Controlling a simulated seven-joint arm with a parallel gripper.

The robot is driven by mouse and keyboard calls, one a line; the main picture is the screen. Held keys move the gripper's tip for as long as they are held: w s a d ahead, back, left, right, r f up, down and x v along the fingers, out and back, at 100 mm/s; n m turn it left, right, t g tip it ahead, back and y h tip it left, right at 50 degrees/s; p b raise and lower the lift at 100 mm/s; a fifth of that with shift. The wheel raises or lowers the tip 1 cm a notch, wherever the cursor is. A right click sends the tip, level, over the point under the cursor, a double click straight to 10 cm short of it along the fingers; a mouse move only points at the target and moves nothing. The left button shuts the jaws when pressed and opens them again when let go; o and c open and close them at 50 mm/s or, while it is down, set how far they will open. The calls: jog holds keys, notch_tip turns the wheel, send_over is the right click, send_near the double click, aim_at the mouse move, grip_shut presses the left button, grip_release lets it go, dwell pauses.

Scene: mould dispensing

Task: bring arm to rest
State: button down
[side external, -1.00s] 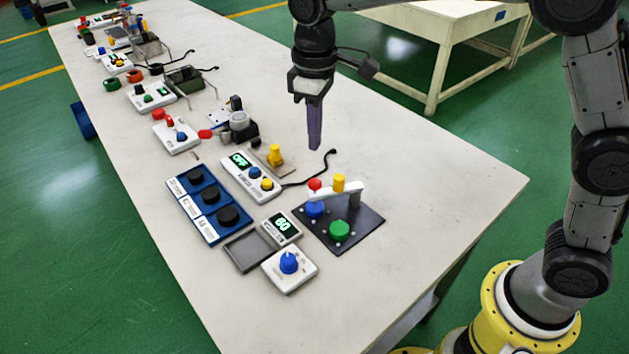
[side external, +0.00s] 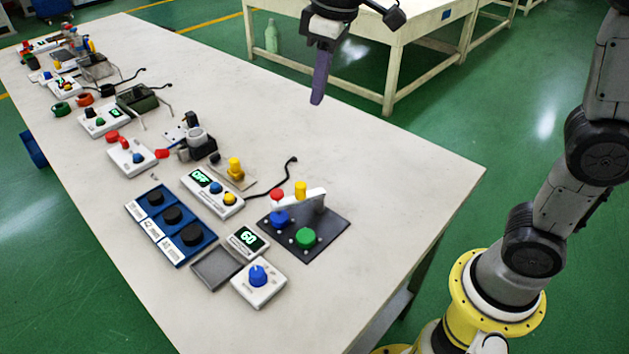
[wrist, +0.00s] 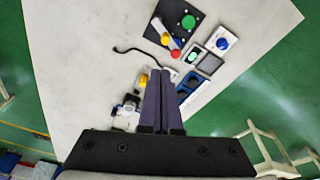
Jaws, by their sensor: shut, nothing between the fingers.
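My gripper (side external: 318,98) is shut and empty, its purple-grey fingers pointing down, held in the air above the table's far right side in the side external view. In the wrist view the fingers (wrist: 161,75) lie together, with the table (wrist: 70,50) far below. The fingers touch nothing. They hide part of the devices below in the wrist view. My arm rises on the right of the side external view from a yellow base flange.
The long table (side external: 390,170) holds a black plate (side external: 327,232) with coloured knobs, a timer (side external: 246,241) reading 60, a blue-knob box (side external: 258,284) and a blue tray (side external: 172,250) with black discs. Several devices stand farther left. The table's right end is bare.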

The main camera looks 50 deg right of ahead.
jog(key=s+d+r+m+t, duration=0.1)
jog(key=s+d+r, duration=0.1)
jog(key=s+d, duration=0.35)
jog(key=s+d+f+m+t, duration=0.1)
jog(key=s+f, duration=0.3)
jog(key=s, duration=0.3)
jog(key=s+d+f+m+t, duration=0.1)
jog(key=s+f+m, duration=0.1)
jog(key=s+f, duration=0.3)
jog(key=s, duration=0.3)
jog(key=shift+s+d+f+m+t, duration=0.15)
jog(key=shift+d+f+m+t, duration=0.05)
jog(key=shift+m+t, duration=0.1)
